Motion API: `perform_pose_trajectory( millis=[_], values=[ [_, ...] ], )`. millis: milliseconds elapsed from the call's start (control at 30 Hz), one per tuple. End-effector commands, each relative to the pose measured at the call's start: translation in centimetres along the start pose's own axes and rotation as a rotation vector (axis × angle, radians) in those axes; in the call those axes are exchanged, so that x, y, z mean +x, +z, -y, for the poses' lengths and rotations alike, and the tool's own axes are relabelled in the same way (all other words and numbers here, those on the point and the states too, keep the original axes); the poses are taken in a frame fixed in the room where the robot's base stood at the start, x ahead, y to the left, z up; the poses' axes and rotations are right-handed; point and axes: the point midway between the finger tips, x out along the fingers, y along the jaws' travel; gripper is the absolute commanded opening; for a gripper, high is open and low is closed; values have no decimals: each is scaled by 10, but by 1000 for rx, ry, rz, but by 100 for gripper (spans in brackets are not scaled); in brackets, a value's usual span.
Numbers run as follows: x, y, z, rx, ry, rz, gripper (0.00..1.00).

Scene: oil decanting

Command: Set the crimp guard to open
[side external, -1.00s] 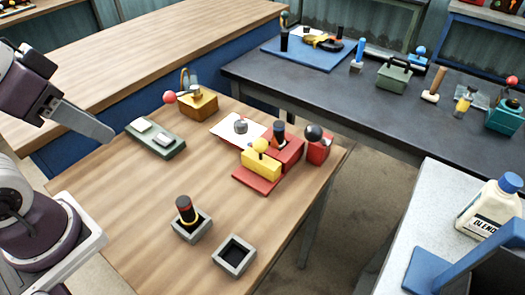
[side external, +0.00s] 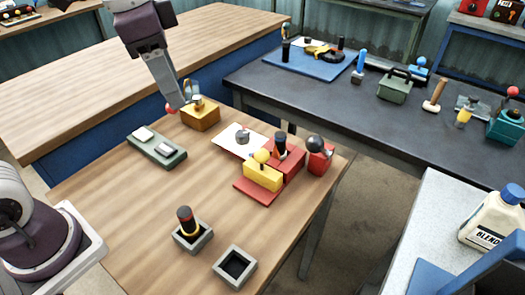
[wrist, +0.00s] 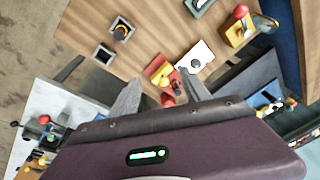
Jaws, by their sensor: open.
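A red fixture (side external: 291,165) on the wooden table carries a yellow block (side external: 263,177) with a yellow ball knob and, behind it, a black-topped post (side external: 280,144). The yellow block sits on the red base plate, against the taller red part; I cannot tell for sure which part is the crimp guard. My gripper (side external: 178,106) is up and to the left of it, overlapping the orange block's red ball in the side view. In the wrist view my gripper (wrist: 162,84) is open and empty, with the red fixture (wrist: 157,66) and yellow block (wrist: 167,73) seen between and beyond the fingers.
The orange block (side external: 203,118) has a red ball and a metal loop. A green tray (side external: 156,147) with pale pieces, a white sheet (side external: 230,148), a red block with a black ball (side external: 320,158) and two grey sockets (side external: 235,267) share the table. Its front left is clear.

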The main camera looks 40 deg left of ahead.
Motion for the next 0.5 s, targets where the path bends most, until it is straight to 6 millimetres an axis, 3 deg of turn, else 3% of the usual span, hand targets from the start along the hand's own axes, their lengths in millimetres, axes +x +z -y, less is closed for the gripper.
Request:
perform_pose_trajectory(
  millis=[33,100,200,333,500],
  values=[
    [17,-28,7,106,40,48,55],
    [47,-65,15,275,104,105,55],
    [98,-105,18,490,203,163,55],
    [153,-132,14,681,306,197,55],
    [185,-139,10,772,359,208,55]
  ],
)
